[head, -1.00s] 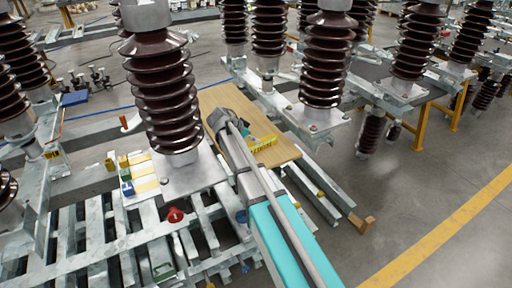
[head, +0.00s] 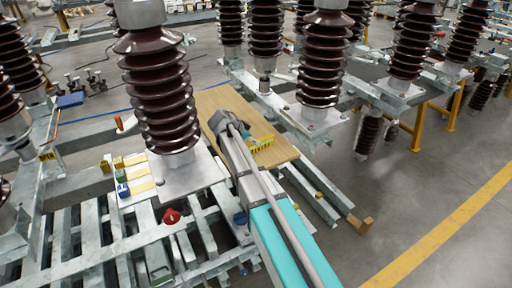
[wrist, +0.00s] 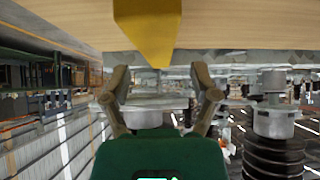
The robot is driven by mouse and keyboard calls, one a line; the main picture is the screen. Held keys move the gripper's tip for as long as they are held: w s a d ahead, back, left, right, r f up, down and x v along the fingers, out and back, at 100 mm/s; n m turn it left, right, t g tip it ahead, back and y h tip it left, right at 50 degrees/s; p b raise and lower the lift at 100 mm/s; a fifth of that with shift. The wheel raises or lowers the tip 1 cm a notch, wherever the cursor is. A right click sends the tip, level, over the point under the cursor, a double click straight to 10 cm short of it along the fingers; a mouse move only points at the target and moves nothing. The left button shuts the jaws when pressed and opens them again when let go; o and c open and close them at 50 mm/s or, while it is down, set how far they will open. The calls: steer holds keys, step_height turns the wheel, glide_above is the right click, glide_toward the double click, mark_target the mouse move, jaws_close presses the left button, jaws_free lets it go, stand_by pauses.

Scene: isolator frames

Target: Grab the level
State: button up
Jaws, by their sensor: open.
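The yellow level (head: 264,143) lies on a wooden board (head: 216,100) in the head view, just right of the end of my arm. In the wrist view the level (wrist: 150,28) shows large at the top centre, end on, against the board (wrist: 230,22). My gripper (wrist: 162,90) is open, with one finger on each side and nothing between them. The level's near end is just above the gap between the fingertips in the picture. I cannot tell whether they touch. In the head view the fingers are mostly hidden by my arm.
A brown ribbed insulator (head: 160,95) stands close left of my arm, and another (head: 323,60) stands behind the board to the right. Metal frame beams (head: 100,245) fill the lower left. Clear floor (head: 400,190) lies to the right.

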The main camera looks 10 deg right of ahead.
mark_target(266, 141)
steer(key=f+b, duration=0.1)
steer(key=d, duration=0.1)
steer(key=f+b, duration=0.1)
steer(key=shift+w+d+f+b, duration=0.2)
steer(key=shift+w+f+b, duration=0.05)
steer(key=shift+f+b, duration=0.05)
steer(key=shift+b+x, duration=0.75)
steer(key=shift+x, duration=0.45)
steer(key=shift+d+r, duration=0.1)
steer(key=shift+r, duration=0.05)
jaws_close()
